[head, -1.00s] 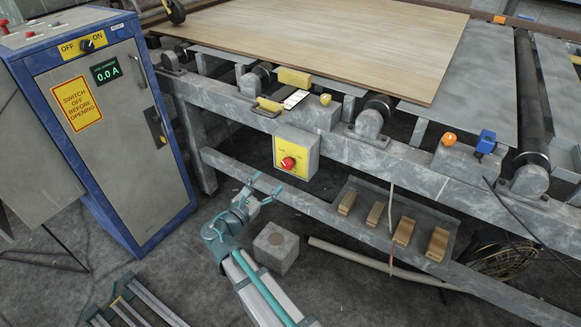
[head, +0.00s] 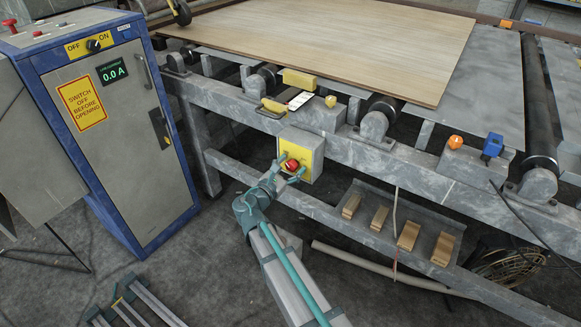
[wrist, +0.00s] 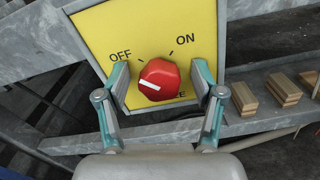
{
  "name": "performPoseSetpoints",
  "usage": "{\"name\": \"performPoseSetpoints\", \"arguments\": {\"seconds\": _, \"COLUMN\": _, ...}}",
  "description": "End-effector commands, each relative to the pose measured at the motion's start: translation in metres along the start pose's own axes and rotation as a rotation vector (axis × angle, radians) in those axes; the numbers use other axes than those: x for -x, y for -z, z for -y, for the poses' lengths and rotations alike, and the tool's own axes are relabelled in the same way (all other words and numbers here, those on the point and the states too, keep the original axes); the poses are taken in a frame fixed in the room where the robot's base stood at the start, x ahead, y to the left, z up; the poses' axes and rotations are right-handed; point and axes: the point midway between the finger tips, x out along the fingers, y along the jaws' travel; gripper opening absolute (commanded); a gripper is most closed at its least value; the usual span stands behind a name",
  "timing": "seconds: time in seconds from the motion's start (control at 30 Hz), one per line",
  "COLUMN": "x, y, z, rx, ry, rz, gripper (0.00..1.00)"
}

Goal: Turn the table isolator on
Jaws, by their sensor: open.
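The table isolator is a grey box with a yellow face (head: 287,150) on the table's front beam, below the machine top. The yellow plate (wrist: 110,28) reads OFF at left and ON at upper right; lettering below the knob is partly hidden. My gripper (wrist: 159,83) is open, with one finger on each side of the knob. Whether the fingers touch it I cannot tell.
A blue cabinet (head: 120,130) with its own OFF/ON switch (head: 93,45) stands at the left. Wood blocks (head: 378,219) lie on a lower shelf right of the isolator. An orange button (head: 455,142) and blue switch (head: 492,146) sit further right. A grey rail runs below the isolator.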

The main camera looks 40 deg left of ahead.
Motion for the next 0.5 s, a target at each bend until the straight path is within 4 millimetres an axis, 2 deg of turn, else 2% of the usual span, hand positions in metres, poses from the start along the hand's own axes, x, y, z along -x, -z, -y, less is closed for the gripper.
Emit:
{"name": "performPoseSetpoints", "arguments": {"seconds": 0.17, "x": 0.0002, "y": -0.0001, "z": 0.0000, "rx": 0.000, "ry": 0.000, "rz": 0.000, "gripper": 0.68}}
{"name": "performPoseSetpoints", "arguments": {"seconds": 0.5, "x": 0.0004, "y": 0.0001, "z": 0.0000, "rx": 0.000, "ry": 0.000, "rz": 0.000, "gripper": 0.13}}
